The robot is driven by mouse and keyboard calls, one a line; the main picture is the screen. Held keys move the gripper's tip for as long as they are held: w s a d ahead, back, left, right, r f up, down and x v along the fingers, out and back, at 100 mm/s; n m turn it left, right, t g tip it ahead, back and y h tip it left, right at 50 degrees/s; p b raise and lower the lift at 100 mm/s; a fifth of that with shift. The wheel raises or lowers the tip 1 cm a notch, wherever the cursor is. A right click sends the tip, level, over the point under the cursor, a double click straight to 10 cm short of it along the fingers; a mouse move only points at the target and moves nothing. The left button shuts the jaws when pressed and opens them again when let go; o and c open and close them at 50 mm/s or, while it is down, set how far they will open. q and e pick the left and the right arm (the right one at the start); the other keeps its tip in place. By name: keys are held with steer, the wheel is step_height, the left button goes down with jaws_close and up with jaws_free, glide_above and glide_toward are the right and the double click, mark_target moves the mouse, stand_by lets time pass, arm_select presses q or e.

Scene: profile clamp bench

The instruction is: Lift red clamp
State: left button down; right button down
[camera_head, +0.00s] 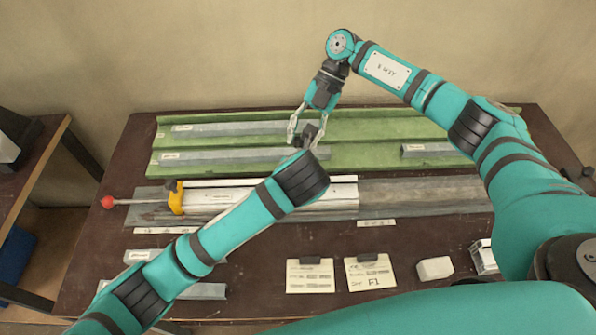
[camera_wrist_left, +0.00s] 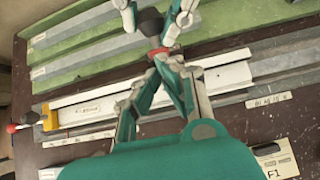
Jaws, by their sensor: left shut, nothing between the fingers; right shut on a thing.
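My right gripper (camera_head: 306,128) reaches down over the middle of the bench. Its fingers are shut around a dark piece (camera_head: 309,134), which shows as a black knob in the left wrist view (camera_wrist_left: 151,22). A small red part (camera_wrist_left: 158,52) shows just below the knob; I take the two to be the red clamp, mostly hidden by both grippers. My left gripper (camera_wrist_left: 163,62) is shut and empty, with its tips close to the red part; I cannot tell if they touch. In the head view my left arm hides its own fingers.
A yellow clamp block (camera_head: 176,198) with a red ball handle (camera_head: 107,202) sits at the left end of the white profile (camera_head: 340,196). Green trays (camera_head: 375,130) with grey bars lie behind. Cards (camera_head: 310,276) and a white block (camera_head: 435,268) lie in front.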

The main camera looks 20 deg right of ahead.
steer(key=c, duration=1.5)
jaws_free()
steer(key=shift+f, duration=0.6)
steer(key=shift+o, duration=1.4)
steer(key=shift+w+f, duration=0.1)
steer(key=shift+w, duration=0.05)
steer(key=shift+o, duration=1.2)
steer(key=shift+w, duration=0.35)
arm_select(q)
steer(key=shift+w+a+f, duration=0.2)
steer(key=shift+w+f, duration=0.25)
steer(key=shift+w, duration=0.05)
arm_select(e)
steer(key=shift+r, duration=0.25)
